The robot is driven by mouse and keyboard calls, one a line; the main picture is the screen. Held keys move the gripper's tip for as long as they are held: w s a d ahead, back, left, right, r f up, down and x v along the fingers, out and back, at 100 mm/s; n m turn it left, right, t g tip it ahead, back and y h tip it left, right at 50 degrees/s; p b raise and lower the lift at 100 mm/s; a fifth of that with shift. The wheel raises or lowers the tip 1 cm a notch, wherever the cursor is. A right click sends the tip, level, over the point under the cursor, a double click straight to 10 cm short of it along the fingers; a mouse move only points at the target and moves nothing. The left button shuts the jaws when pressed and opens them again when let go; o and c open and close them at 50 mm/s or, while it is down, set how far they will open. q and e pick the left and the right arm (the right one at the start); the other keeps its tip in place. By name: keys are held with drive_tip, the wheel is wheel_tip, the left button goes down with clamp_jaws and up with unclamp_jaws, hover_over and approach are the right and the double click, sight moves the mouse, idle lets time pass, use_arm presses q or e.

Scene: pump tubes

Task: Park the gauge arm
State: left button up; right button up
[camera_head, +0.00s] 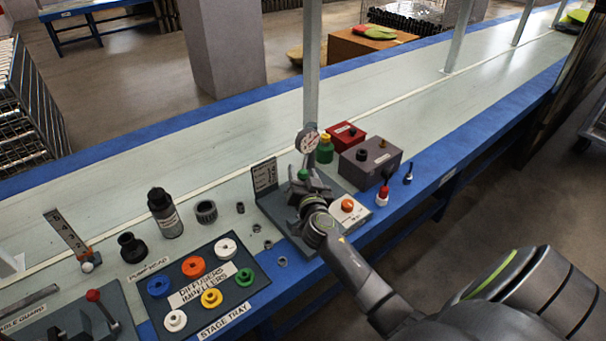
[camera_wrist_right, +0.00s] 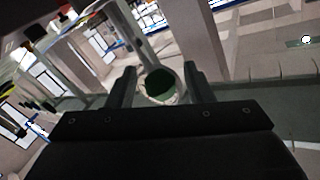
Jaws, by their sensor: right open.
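A round white-faced gauge (camera_head: 307,140) stands above a grey fixture (camera_head: 285,228) at the middle of the bench, with a green part (camera_head: 303,174) just below it. My right gripper (camera_head: 304,190) is at this fixture, below the gauge dial, and partly hides it. In the right wrist view my open fingers (camera_wrist_right: 160,88) stand on both sides of a round piece with a pale rim and dark green middle (camera_wrist_right: 160,84); contact cannot be told. A numbered plate (camera_head: 68,234) with an orange joint and white ball stands at the left. My left gripper is not in view.
A stage tray (camera_head: 243,296) with coloured rings lies left of the fixture. A grey box (camera_head: 371,160), a red box (camera_head: 343,135) and a red-topped piece (camera_head: 383,193) are close on the right.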

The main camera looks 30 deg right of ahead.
clamp_jaws()
idle(0.3)
